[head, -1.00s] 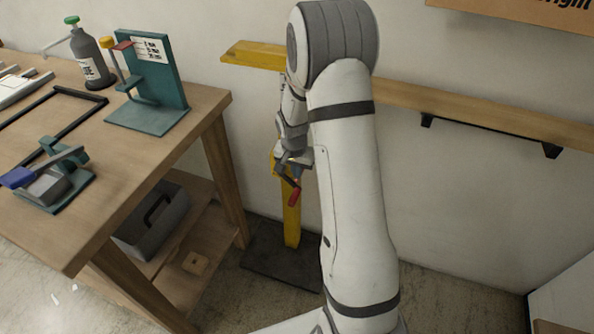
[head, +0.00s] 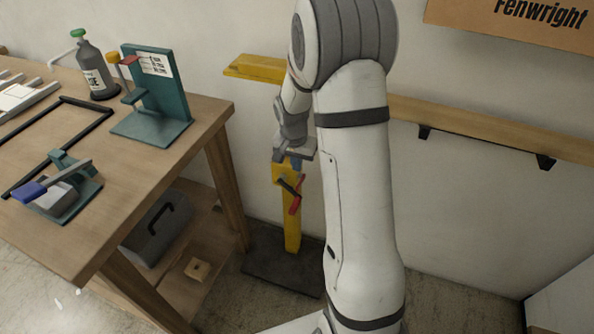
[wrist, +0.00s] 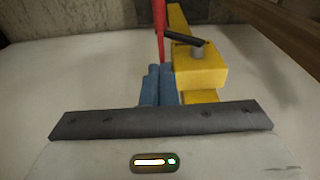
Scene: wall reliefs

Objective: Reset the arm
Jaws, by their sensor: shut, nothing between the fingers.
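My gripper (head: 296,164) is at the top of a yellow post (head: 292,232) by the wall, partly hidden behind my arm in the head view. In the wrist view its blue fingers (wrist: 158,86) are together with nothing between them. The yellow post's head (wrist: 200,68) is just right of the fingers. A black lever (head: 288,187) with a red handle (head: 295,206) is on the post. In the wrist view the red handle (wrist: 159,18) and black lever (wrist: 183,38) lie beyond the fingertips. I cannot tell whether the fingers touch the post.
A wooden workbench (head: 205,125) stands left, with a teal stand (head: 155,100), a grey bottle (head: 97,72) and a blue-handled clamp (head: 60,190) on it. A grey toolbox (head: 155,228) is on its lower shelf. A wooden rail (head: 440,112) runs along the wall.

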